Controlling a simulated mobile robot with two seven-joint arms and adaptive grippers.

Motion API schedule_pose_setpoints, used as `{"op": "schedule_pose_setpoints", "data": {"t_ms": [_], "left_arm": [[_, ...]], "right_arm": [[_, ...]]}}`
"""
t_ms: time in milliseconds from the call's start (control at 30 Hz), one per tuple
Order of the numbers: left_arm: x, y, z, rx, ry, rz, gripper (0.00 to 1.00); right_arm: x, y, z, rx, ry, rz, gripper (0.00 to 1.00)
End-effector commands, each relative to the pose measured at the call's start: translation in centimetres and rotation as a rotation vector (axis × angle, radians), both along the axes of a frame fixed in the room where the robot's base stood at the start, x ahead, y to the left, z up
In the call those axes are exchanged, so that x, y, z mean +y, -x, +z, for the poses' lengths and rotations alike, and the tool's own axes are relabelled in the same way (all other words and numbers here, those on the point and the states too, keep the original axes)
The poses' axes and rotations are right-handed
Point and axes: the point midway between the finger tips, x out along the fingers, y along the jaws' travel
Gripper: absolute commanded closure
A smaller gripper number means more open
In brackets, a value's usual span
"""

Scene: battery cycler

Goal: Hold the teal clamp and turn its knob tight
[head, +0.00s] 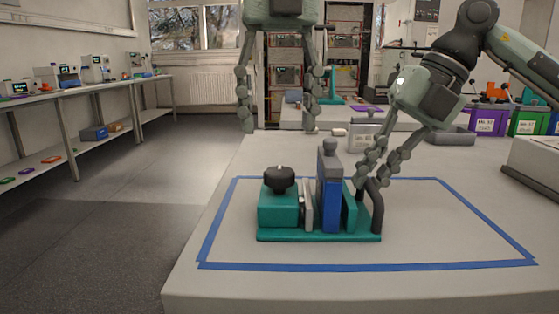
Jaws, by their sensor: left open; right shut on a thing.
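The teal clamp (319,238) stands on the white table inside a blue tape outline. Its black knob (279,179) sits on top of the teal block at its left end. A blue and grey upright piece (329,195) stands between the clamp's plates. My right gripper (369,186) is shut on the dark curved handle (377,207) at the clamp's right end. My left gripper (278,127) points down, open and empty, above and apart from the knob. Its fingers are spread wide on either side of the knob's line.
The blue tape (365,268) marks a rectangle with bare table around the clamp. Behind the clamp are a small labelled grey box (363,137) and a grey tray (450,136). Purple (487,119) and green (527,121) bins stand at the back right. A pale box (535,165) is at the right edge.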

Motion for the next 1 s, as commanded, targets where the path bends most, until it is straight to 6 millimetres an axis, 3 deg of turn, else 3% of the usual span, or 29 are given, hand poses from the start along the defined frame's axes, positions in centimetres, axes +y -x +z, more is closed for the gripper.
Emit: {"op": "schedule_pose_setpoints", "data": {"t_ms": [100, 300, 500, 767, 1000], "left_arm": [[0.1, 0.0, -2.5, 0.001, -0.002, -0.002, 0.43], [0.0, 0.0, -5.6, 0.001, 0.001, -0.001, 0.43], [0.0, 0.0, -6.8, 0.000, 0.004, -0.001, 0.43], [-0.1, 0.0, -6.9, 0.000, 0.004, -0.001, 0.43], [-0.1, 0.0, -6.9, 0.000, 0.004, -0.001, 0.72]], "right_arm": [[0.0, 0.0, 0.0, 0.000, -0.001, 0.001, 1.00], [0.0, 0.0, 0.0, 0.000, -0.001, 0.001, 1.00], [0.0, 0.0, 0.0, 0.000, -0.001, 0.001, 1.00], [0.0, 0.0, 0.0, 0.000, -0.001, 0.000, 1.00], [0.0, 0.0, 0.0, 0.000, -0.001, 0.001, 1.00]]}}
